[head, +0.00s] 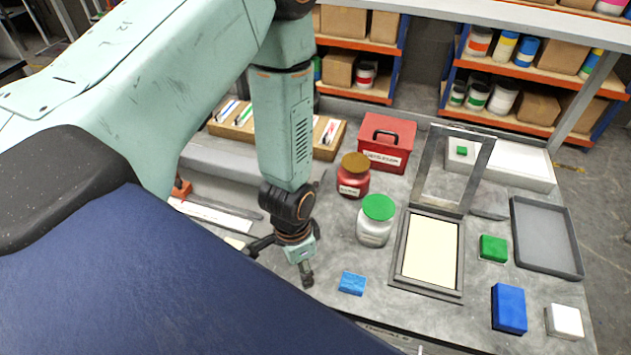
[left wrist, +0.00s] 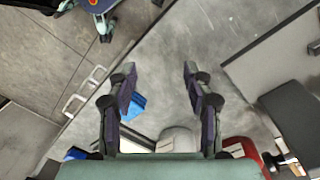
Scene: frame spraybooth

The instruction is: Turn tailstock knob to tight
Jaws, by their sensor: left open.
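My left gripper (head: 284,262) is open over the front left of the grey worktop (head: 330,215), pointing down. In the left wrist view its two fingers (left wrist: 159,76) stand wide apart with nothing between the tips. A small blue block (head: 351,283) lies to its right in the head view; it also shows beside the left finger in the left wrist view (left wrist: 138,104). I cannot make out a tailstock or its knob in either view. My left arm hides much of the worktop's left side. My right gripper is not in view.
A white jar with a green lid (head: 376,220), a red jar (head: 353,175) and a red box (head: 387,142) stand behind and right of the gripper. A hinged frame (head: 452,290) is open further right. A small orange-red part (head: 181,188) shows at left, near a pale strip.

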